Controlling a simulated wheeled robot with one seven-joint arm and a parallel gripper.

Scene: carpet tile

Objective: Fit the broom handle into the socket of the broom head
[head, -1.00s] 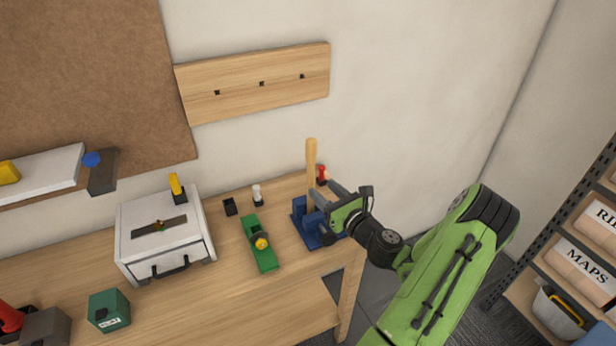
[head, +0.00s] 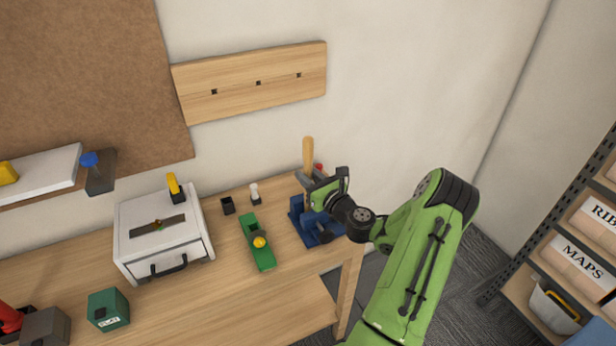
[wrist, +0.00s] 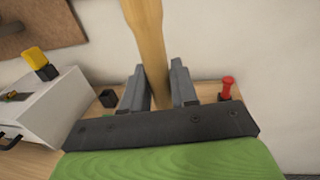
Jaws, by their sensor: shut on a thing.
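The broom handle (head: 308,153) is a pale wooden stick standing roughly upright at the right end of the workbench. My gripper (head: 311,182) is shut on it below its top. In the wrist view the handle (wrist: 146,40) passes between the two grey fingers (wrist: 158,88), leaning slightly. A blue vise-like fixture (head: 304,232) stands on the bench just below my gripper. The handle's lower end is hidden behind my gripper and the fixture. I cannot make out the broom head or its socket for certain.
A green tool with a yellow knob (head: 262,257) lies left of the fixture. A white box (head: 135,250), a small black holder (head: 228,206) and a white-topped peg (head: 254,192) stand further left. A red-topped item (wrist: 227,88) is close to my right finger.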

